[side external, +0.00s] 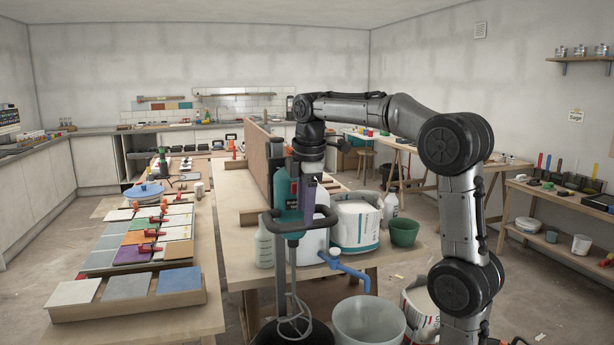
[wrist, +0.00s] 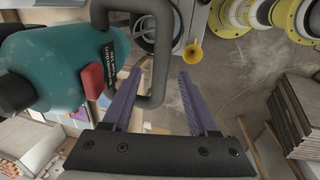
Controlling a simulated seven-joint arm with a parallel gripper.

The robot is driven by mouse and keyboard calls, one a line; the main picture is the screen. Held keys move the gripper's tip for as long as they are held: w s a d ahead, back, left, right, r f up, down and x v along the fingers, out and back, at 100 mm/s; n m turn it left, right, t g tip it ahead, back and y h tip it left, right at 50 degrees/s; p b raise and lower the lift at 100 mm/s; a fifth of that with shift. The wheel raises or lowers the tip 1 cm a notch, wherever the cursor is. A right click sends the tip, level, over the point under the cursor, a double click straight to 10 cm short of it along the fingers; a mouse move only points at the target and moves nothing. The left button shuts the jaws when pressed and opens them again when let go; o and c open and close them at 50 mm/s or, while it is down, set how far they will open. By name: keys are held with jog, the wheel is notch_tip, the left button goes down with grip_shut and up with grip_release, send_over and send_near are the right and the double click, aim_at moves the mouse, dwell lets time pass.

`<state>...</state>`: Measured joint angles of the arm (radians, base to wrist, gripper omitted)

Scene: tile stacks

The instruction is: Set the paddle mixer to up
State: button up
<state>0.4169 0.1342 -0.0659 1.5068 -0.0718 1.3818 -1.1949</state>
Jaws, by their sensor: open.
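The paddle mixer (side external: 287,190) has a teal body and a black loop handle; it stands upright at the front end of the middle bench. In the wrist view its teal body (wrist: 62,62) fills the left side, with a red switch-like part (wrist: 92,80) on it. My gripper (side external: 309,197) is close beside the teal body, pointing down. In the wrist view my gripper (wrist: 160,76) has its purple fingers apart, and one side of the black handle (wrist: 162,45) appears between them. I cannot tell whether they touch it.
A white tub (side external: 355,226), a green bucket (side external: 404,232) and a white bottle (side external: 391,206) stand right of the mixer. A blue pipe (side external: 345,267) is in front. A grey bucket (side external: 369,322) stands lower right. A bench with tile stacks (side external: 128,285) is at left.

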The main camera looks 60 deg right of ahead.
notch_tip(320, 180, up, 11)
jog(key=s+a, duration=0.1)
jog(key=shift+s+a+r, duration=0.2)
jog(key=shift+s+a, duration=0.1)
jog(key=shift+s, duration=0.05)
dwell(0.3)
jog(key=s+a+f+t, duration=0.1)
jog(key=s+a+t, duration=0.1)
jog(key=s+a, duration=0.85)
jog(key=s+a+f+m, duration=0.1)
jog(key=s+f+m, duration=0.1)
jog(key=f, duration=0.5)
jog(key=s+a+f+m+t+y, duration=0.1)
jog(key=s+a+f+m, duration=0.1)
jog(key=f+m, duration=0.2)
jog(key=s+a+f+m+t, duration=0.1)
jog(key=s+a+f+m, duration=0.1)
jog(key=f, duration=0.8)
jog(key=shift+s+a+m+y, duration=0.2)
jog(key=shift+s+m+y, duration=0.1)
jog(key=shift+s+m, duration=0.25)
jog(key=shift+r, duration=0.1)
